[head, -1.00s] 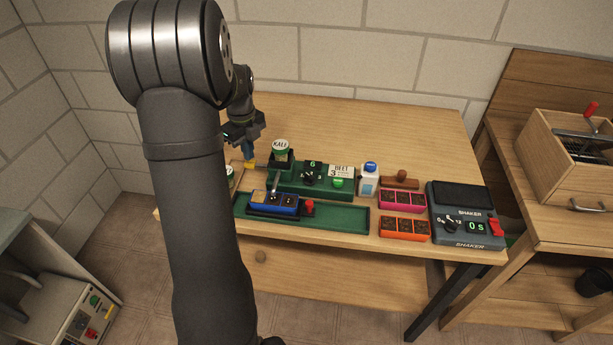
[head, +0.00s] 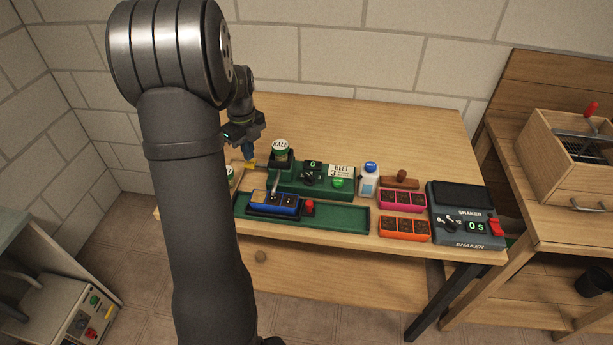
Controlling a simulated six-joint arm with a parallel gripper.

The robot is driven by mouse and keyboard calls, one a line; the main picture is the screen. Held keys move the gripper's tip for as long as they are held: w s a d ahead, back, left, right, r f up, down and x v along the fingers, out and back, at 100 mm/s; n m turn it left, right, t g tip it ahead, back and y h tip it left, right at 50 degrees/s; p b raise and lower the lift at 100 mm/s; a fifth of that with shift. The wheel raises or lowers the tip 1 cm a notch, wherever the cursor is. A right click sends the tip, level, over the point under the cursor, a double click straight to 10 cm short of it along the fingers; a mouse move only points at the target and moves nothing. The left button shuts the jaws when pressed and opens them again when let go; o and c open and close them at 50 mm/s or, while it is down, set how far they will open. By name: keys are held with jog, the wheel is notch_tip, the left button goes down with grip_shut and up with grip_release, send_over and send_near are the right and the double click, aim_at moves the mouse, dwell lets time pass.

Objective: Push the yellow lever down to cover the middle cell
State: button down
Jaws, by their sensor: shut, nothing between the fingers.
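The yellow lever (head: 250,164) sticks out from the left side of the green dispenser machine (head: 310,180), below the KALI jar (head: 280,149). Only a small piece of it shows. My gripper (head: 249,157) is shut and empty, pointing down at the lever; its fingertips are at or just above it, and I cannot tell whether they touch. A blue tray (head: 262,209) with a row of dark cells sits in the green channel under the machine's spout (head: 275,186). The spout is over about the middle cell, and I cannot see clearly what that cell holds.
A red knob (head: 309,207) stands at the blue tray's right end. Right of the machine are a white bottle with blue cap (head: 369,181), a wooden stamp (head: 401,180), pink (head: 403,208) and orange (head: 404,237) trays, and the shaker (head: 466,237). My arm hides the table's left part.

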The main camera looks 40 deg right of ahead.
jog(key=shift+f, duration=0.25)
jog(key=shift+f, duration=1.3)
jog(key=shift+r, duration=0.1)
jog(key=shift+r, duration=3.7)
notch_tip(320, 180, up, 8)
jog(key=c, duration=2.2)
grip_release()
